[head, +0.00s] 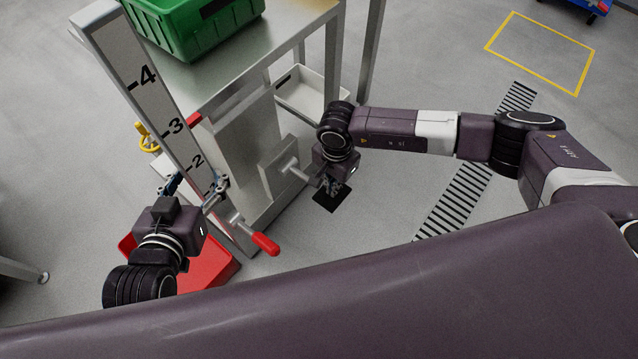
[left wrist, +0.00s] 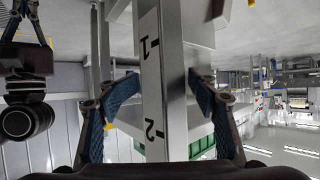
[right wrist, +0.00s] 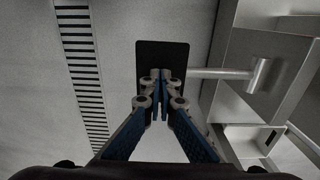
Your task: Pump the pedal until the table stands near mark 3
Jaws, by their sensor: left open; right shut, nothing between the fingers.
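The lift table (head: 215,65) has a metal top and a column beneath it. A white scale post (head: 165,110) shows marks 2, 3 and 4 in the head view. A small red piece (head: 193,119) shows beside the post near mark 3. The black pedal (head: 328,198) is low at the column's right, on a metal bar (right wrist: 220,73). My right gripper (head: 334,187) is shut and empty over the pedal (right wrist: 160,55); I cannot tell whether it touches. My left gripper (head: 197,188) is open, its fingers either side of the post (left wrist: 163,85).
A green crate (head: 190,30) stands on the table top. A red-handled lever (head: 262,243) sticks out near my left gripper, above a red bin (head: 222,267). A white tray (head: 312,97) is behind the column. Floor right of the pedal is open, with a striped strip (head: 455,205).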

